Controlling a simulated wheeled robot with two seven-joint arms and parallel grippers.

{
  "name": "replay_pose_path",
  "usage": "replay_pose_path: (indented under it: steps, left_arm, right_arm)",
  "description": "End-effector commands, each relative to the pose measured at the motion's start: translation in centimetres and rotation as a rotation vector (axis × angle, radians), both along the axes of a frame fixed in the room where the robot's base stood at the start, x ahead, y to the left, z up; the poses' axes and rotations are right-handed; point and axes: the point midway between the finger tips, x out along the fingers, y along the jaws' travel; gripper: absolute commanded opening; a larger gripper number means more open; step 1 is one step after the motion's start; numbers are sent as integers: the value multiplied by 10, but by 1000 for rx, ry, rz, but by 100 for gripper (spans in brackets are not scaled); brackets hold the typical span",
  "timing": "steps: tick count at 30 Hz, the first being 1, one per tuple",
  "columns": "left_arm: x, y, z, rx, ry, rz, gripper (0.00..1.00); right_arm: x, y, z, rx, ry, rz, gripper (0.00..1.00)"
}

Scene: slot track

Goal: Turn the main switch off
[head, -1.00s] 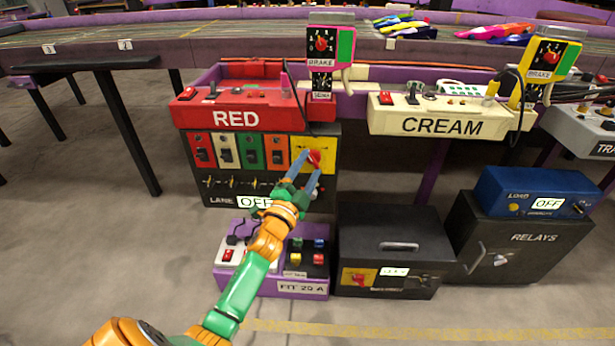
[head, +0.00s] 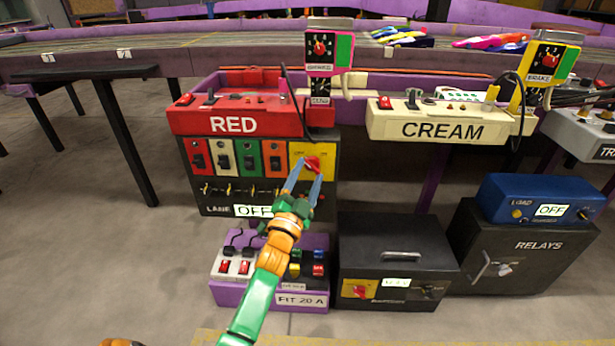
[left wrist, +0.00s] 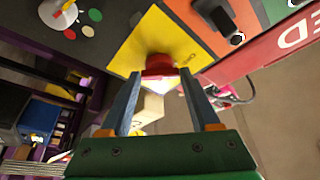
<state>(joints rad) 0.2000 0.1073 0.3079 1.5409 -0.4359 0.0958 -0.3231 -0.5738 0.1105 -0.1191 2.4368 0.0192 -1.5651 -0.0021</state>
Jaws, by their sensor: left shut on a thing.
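The red rotary switch (head: 312,164) sits on a yellow plate (head: 325,152) at the right end of the black lane panel (head: 196,178). My left gripper (head: 307,170) has its blue fingers on either side of the switch and is shut on it. In the left wrist view the red knob (left wrist: 160,66) shows between the two fingertips, in front of the yellow plate (left wrist: 150,38). The knob's exact angle and the small lettering on the plate are hard to read. My right gripper is not in view.
Lane breakers (head: 223,158) stand left of the yellow plate. Above is the red RED console (head: 235,122); the cream CREAM console (head: 440,128) is to the right. Below are a purple fuse box (head: 230,292) and a black case (head: 400,235) with another red switch (head: 360,290).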

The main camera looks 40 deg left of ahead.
Motion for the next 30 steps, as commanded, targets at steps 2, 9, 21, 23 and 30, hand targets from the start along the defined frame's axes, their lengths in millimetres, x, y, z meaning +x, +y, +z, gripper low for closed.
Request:
replay_pose_path:
  steps: [2,9,21,23,30]
  left_arm:
    - [0,0,0,-3,0,-1,7]
    - [0,0,0,-2,0,-1,92]
    - [-37,-11,-10,-5,4,-1,92]
    - [-48,-14,-13,-4,3,-1,92]
    - [-66,-19,-20,-2,0,-1,92]
  right_arm:
    - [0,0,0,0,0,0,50]
    - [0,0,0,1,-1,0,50]
    - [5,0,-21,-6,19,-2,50]
    - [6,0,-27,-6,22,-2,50]
    - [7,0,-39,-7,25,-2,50]
